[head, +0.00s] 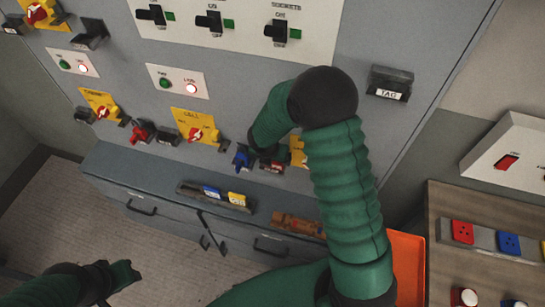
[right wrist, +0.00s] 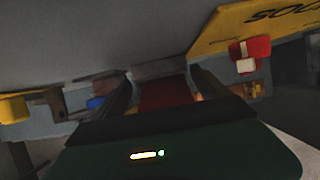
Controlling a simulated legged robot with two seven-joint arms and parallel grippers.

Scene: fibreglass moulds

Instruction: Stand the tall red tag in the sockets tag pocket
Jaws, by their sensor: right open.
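A dark red block, probably the tall red tag (right wrist: 165,93), shows between the fingers of my right gripper (right wrist: 160,82) in the right wrist view. The fingers stand apart on either side of it. In the head view my right gripper (head: 264,150) is at the panel's lower edge, beside the sockets plate (head: 299,151); a bit of red (head: 275,165) shows under it. The sockets tag pocket is mostly hidden by my gripper, and I cannot tell how deep the tag sits. My left gripper (head: 122,277) is low at the left, away from the panel, its jaws unclear.
A blue device (head: 242,157) is close left of my right gripper. A tray (head: 183,189) with blue and yellow tags and a brown roll (head: 297,225) lie on the ledge. A TAG holder (head: 389,83) is at upper right. An orange bin (head: 407,262) stands below right.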

